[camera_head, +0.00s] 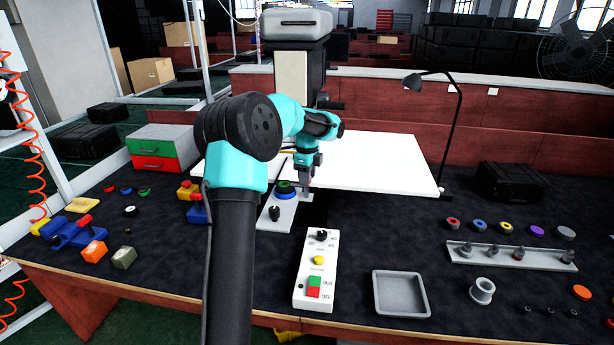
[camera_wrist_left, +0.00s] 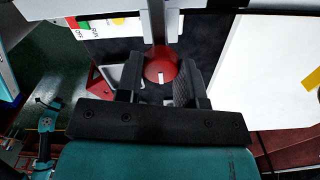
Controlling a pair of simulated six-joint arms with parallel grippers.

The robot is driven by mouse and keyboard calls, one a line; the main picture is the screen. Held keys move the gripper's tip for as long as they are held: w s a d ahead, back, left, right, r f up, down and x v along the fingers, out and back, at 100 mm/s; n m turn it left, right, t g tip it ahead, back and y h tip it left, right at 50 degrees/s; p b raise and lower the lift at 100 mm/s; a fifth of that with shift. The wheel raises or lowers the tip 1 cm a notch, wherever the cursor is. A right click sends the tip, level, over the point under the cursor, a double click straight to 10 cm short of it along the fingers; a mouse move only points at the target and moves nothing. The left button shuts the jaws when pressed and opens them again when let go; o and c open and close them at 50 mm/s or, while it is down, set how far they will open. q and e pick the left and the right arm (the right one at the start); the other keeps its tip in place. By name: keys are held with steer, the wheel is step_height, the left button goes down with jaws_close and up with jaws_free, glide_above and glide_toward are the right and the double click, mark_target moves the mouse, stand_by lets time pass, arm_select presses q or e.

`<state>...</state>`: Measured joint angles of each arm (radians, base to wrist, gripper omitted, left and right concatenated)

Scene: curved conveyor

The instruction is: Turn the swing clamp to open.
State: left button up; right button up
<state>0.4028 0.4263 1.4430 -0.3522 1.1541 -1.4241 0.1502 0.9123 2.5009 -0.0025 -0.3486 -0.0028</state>
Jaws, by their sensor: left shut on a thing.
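In the left wrist view, a red rounded knob (camera_wrist_left: 153,70) on a grey bar (camera_wrist_left: 159,27) sits between my fingers; it looks like the handle of the swing clamp. My left gripper (camera_wrist_left: 165,82) is shut on this red knob. In the head view my left gripper (camera_head: 305,184) points down beside a blue and green round part (camera_head: 285,188) on a light grey plate (camera_head: 280,221). The red knob cannot be made out there, and my arm hides part of that area. The clamp's full shape and angle cannot be told. My right gripper is not in view.
A white control box (camera_head: 301,285) with knob and buttons stands in front of the plate. A grey tray (camera_head: 376,293) lies to its right. A white board (camera_head: 388,160) lies behind. Blue blocks with red handles (camera_head: 72,233) and a red-green drawer box (camera_head: 163,147) stand left.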

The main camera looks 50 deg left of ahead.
arm_select(q)
steer(key=n, duration=0.4)
steer(key=shift+n, duration=0.3)
steer(key=n, duration=0.4)
steer(key=shift+n, duration=0.3)
steer(key=n, duration=0.4)
steer(key=shift+a, duration=0.1)
steer(key=shift+n, duration=2.2)
steer(key=o, duration=0.9)
steer(key=shift+r, duration=0.15)
step_height(320, 180, up, 17)
steer(key=shift+r, duration=0.1)
